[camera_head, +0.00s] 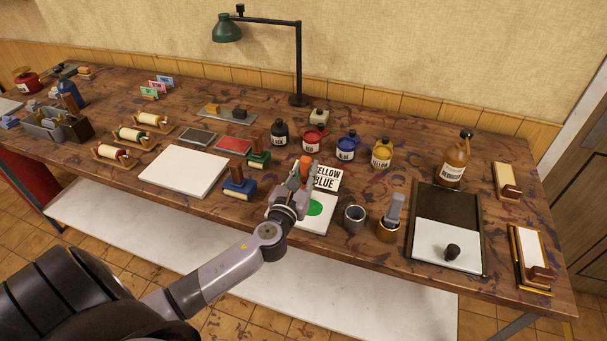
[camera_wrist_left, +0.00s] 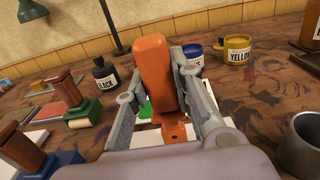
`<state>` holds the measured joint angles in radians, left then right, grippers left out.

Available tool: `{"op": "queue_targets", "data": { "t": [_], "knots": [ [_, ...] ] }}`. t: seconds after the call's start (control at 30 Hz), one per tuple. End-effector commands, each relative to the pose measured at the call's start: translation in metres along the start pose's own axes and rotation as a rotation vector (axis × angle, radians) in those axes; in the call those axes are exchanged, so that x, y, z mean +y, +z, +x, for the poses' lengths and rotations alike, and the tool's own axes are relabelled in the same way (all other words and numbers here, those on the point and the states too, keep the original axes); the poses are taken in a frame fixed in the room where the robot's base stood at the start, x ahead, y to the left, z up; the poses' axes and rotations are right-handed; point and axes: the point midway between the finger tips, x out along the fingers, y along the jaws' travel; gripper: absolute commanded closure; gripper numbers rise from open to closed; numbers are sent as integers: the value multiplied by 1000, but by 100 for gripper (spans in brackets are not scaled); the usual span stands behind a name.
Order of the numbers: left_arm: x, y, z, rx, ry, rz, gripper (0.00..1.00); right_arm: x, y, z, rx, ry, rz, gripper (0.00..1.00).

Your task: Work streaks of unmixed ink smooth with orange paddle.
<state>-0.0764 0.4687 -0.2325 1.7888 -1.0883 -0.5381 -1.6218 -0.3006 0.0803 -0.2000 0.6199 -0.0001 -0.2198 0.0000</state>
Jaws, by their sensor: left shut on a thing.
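My left gripper (camera_head: 300,182) is shut on the orange paddle (camera_wrist_left: 154,75), which stands up between its fingers in the left wrist view. In the head view the paddle's orange top (camera_head: 307,163) shows above the gripper. A green patch of ink (camera_head: 315,208) lies on a white slab (camera_head: 318,226), just right of the gripper. The gripper and wrist hide the slab's left part. Whether the paddle touches the ink is hidden, and streaks cannot be made out. A card reading YELLOW BLUE (camera_head: 325,178) is behind the slab. My right gripper is not in view.
Blue (camera_head: 347,148), red (camera_head: 308,142), black (camera_head: 280,135) and yellow (camera_head: 381,155) ink jars stand behind. A blue stamp-like block (camera_head: 239,187) is close left. A dark tray (camera_head: 450,200) lies farther right.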

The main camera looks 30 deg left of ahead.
Motion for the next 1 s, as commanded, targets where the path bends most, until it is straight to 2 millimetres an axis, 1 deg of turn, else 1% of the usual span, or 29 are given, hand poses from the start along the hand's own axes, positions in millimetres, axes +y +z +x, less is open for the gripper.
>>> {"op": "queue_targets", "data": {
  "t": [0.17, 0.33, 0.57, 0.8, 1.0],
  "knots": [
    [0, -2, -5, 4, -1, 0, 100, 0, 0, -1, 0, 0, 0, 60],
    [0, -2, -16, 5, -1, 0, 100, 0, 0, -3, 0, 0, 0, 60],
    [0, -2, -22, 5, -1, 0, 100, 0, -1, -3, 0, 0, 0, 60],
    [0, -2, -36, 5, 0, 0, 100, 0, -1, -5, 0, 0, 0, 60],
    [0, -2, -41, 5, 0, 0, 100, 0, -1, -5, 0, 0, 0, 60]
  ]
}}
